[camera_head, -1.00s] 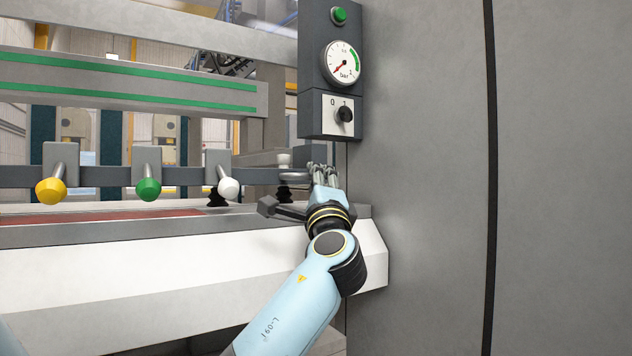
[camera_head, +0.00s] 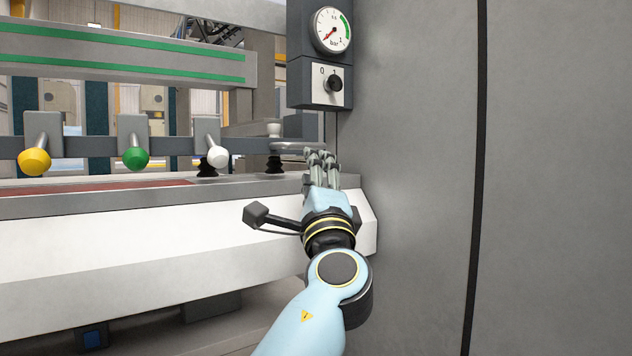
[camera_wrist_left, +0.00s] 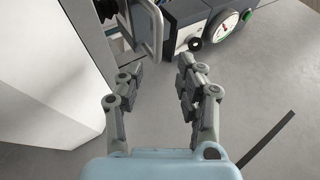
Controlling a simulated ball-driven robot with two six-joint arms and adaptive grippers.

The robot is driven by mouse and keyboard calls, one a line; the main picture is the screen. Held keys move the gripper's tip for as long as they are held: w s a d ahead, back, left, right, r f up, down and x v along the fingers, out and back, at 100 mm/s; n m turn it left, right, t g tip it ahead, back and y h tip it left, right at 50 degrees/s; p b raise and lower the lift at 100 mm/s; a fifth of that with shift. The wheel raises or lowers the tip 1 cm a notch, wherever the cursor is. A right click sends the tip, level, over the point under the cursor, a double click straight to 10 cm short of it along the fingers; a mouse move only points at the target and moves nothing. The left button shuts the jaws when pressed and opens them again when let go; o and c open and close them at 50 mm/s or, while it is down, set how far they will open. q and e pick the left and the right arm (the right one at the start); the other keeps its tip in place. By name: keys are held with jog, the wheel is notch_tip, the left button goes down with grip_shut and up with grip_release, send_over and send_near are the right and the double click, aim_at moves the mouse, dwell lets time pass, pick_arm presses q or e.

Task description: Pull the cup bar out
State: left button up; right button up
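The cup bar (camera_head: 83,148) is a dark horizontal bar across the machine, with a yellow knob (camera_head: 35,160), a green knob (camera_head: 135,158) and a white knob (camera_head: 217,158) on it. Black suction cups hang below it. At its right end is a grey loop handle (camera_head: 292,146), which also shows in the left wrist view (camera_wrist_left: 158,30). My left gripper (camera_head: 321,158) is just right of and below the handle. In the left wrist view its fingers (camera_wrist_left: 163,72) are apart with nothing between them; the handle lies beyond their tips. My right gripper is not in view.
A dark control box (camera_head: 315,75) with a gauge (camera_head: 332,30) and a black switch hangs above the gripper. A large grey cabinet wall (camera_head: 410,180) stands close on the right. A white machine front (camera_head: 150,240) runs below the bar.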

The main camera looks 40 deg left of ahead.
pick_arm(q)
jog(key=v, duration=0.2)
jog(key=shift+s+d+f, duration=0.2)
jog(key=shift+d, duration=0.05)
dwell(0.3)
